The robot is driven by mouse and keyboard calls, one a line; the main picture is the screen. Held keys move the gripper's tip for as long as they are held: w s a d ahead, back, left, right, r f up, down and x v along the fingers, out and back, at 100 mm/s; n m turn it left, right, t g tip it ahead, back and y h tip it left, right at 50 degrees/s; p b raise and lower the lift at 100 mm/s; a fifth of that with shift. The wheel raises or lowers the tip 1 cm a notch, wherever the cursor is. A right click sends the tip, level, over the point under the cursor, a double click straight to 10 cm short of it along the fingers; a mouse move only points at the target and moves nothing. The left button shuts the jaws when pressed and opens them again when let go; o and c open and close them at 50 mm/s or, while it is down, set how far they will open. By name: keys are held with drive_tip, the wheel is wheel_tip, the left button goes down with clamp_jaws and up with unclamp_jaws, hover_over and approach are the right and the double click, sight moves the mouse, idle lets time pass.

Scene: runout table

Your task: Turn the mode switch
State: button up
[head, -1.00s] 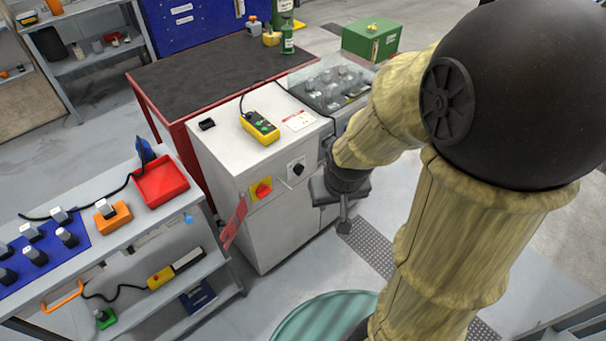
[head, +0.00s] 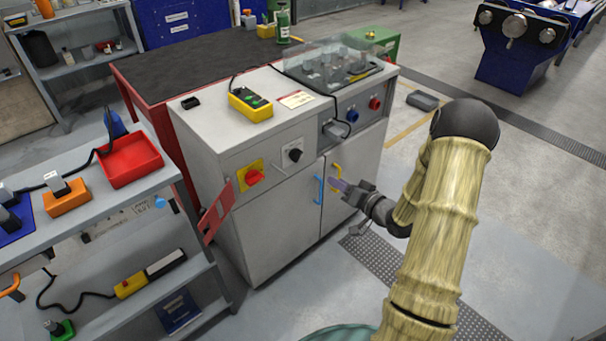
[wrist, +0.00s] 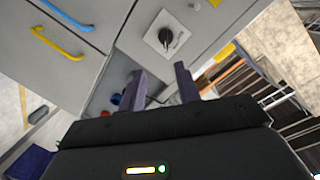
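The mode switch (head: 294,155) is a black rotary knob on a white square plate on the front of the grey cabinet (head: 270,205). It also shows in the wrist view (wrist: 165,38), beyond the fingertips at the top. My gripper (head: 340,185) is in front of the cabinet doors, below and right of the switch in the head view. In the wrist view its two dark fingers (wrist: 160,70) stand apart with nothing between them. They are not touching the switch.
A red rotary switch on a yellow plate (head: 252,176) is left of the mode switch. Blue (head: 319,190) and yellow (head: 336,172) door handles stick out below. A red tag (head: 216,212) hangs at the cabinet's left.

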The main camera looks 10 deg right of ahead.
sight(299, 157)
drive_tip(key=shift+s+d+f+m+t+y+b, duration=0.35)
drive_tip(key=shift+s+f+t+y, duration=0.2)
drive_tip(key=shift+f, duration=0.2)
drive_tip(key=shift+w, duration=0.1)
drive_tip(key=b+x, duration=0.1)
drive_tip(key=x, duration=1.6)
drive_tip(key=shift+w+a, duration=0.1)
drive_tip(key=shift+a, duration=0.1)
clamp_jaws()
